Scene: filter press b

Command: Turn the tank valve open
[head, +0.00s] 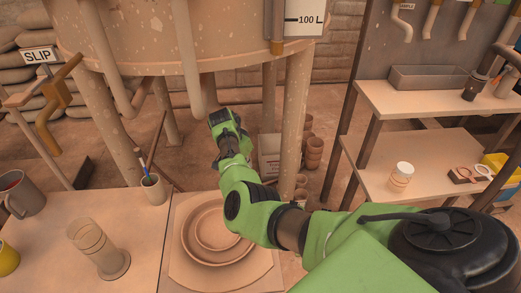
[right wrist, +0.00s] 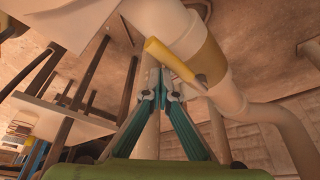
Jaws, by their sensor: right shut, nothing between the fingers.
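In the right wrist view a yellow lever handle (right wrist: 172,61) sticks out from an ochre valve body (right wrist: 207,62) on a thick pale pipe. My right gripper (right wrist: 161,98) is shut and empty. Its teal fingers meet just below the lever in the picture; whether they touch it I cannot tell. In the head view my right gripper (head: 224,122) is below the large speckled tank (head: 150,45), near the lower end of a vertical pale pipe (head: 188,60). I cannot make out the lever there. My left gripper is not in view.
An ochre-fitted tap (head: 60,92) stands by a SLIP sign (head: 39,55) at left. A shelf unit (head: 425,100) stands at right. Tank legs flank my arm.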

